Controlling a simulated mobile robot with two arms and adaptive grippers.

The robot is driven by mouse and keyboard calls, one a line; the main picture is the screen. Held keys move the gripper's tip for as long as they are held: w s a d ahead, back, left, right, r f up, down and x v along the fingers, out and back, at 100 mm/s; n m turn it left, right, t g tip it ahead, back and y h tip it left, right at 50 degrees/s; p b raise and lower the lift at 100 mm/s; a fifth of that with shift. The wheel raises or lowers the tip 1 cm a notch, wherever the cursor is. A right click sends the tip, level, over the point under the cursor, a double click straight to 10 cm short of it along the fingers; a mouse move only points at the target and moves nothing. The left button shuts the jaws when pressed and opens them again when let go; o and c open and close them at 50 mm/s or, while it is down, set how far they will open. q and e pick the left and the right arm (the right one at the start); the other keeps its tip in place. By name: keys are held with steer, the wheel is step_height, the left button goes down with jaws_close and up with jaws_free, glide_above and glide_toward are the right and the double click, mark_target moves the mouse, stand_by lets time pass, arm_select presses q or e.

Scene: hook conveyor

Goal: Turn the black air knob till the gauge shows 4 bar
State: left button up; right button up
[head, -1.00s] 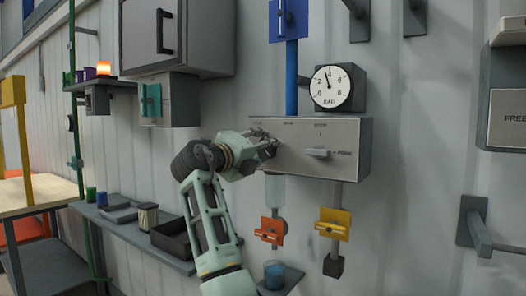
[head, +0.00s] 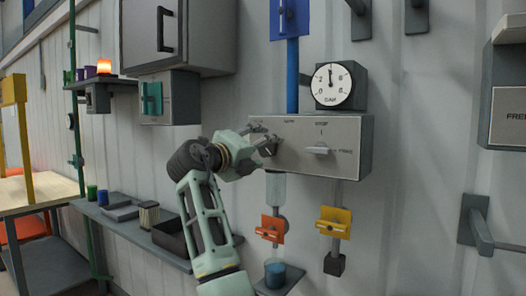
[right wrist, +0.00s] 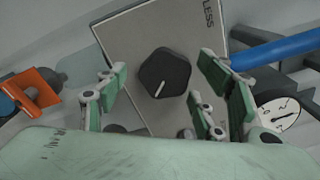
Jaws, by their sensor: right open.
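The black air knob (right wrist: 165,72) is on the grey panel (head: 300,130) and has a white mark pointing to the lower left in the right wrist view. My right gripper (head: 264,138) is at the left part of the panel, around the knob. Its fingers are open on both sides of the knob, with gaps visible in the right wrist view. The gauge (head: 333,86) above the panel has its needle pointing almost straight up, between the 2 and the 6, at about 4. The gauge also shows partly in the right wrist view (right wrist: 278,113). My left gripper is not in view.
A grey lever (head: 317,150) sits on the panel to the right of the knob. A blue pipe (head: 292,75) rises above the panel. Orange (head: 272,229) and yellow (head: 334,222) valves hang below. A shelf (head: 125,226) with trays and cups runs along the wall at left.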

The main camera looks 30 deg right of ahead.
steer(key=v, duration=1.1)
steer(key=shift+a, duration=0.1)
